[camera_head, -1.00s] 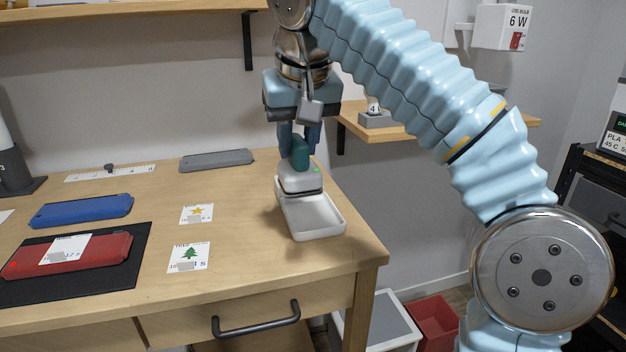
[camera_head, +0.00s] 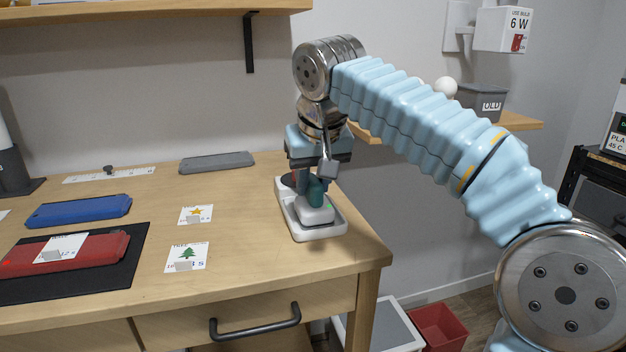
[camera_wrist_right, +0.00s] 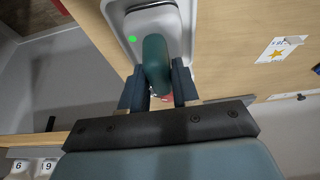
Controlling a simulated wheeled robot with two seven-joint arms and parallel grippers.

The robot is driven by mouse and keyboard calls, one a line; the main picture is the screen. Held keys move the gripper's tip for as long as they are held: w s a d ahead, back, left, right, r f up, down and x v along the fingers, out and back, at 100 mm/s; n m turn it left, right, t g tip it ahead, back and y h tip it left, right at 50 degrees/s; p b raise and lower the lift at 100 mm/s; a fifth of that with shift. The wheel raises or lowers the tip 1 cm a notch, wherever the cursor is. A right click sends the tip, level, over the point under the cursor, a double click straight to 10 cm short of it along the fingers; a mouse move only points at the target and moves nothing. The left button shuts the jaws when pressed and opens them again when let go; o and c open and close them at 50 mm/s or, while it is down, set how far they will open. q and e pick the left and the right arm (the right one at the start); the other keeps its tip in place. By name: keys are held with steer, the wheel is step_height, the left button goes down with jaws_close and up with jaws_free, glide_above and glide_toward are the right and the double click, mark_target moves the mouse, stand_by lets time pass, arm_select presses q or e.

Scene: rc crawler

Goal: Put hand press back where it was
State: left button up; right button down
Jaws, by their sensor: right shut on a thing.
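The hand press has a teal handle (camera_head: 318,190) on a pale grey body (camera_head: 314,213) with a green dot. My right gripper (camera_head: 309,183) is shut on the teal handle from above. The body is at the front part of the white tray (camera_head: 318,237) near the table's right edge; whether it touches the tray floor I cannot tell. In the right wrist view, the handle (camera_wrist_right: 155,60) is between the fingers (camera_wrist_right: 157,85). A dark round part (camera_head: 288,180) with some red shows at the tray's back end. My left gripper is not in view.
Cards with a star (camera_head: 196,214) and a tree (camera_head: 187,256) lie left of the tray. A blue case (camera_head: 78,211), a red case (camera_head: 80,250) on a black mat and a grey case (camera_head: 217,161) are farther left. A wall shelf (camera_head: 395,132) is behind my arm.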

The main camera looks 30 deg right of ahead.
steer(key=c, duration=0.8)
jaws_free()
steer(key=shift+f, duration=0.1)
steer(key=shift+r, duration=0.4)
steer(key=shift+p+v, duration=1.2)
steer(key=shift+v, duration=4.6)
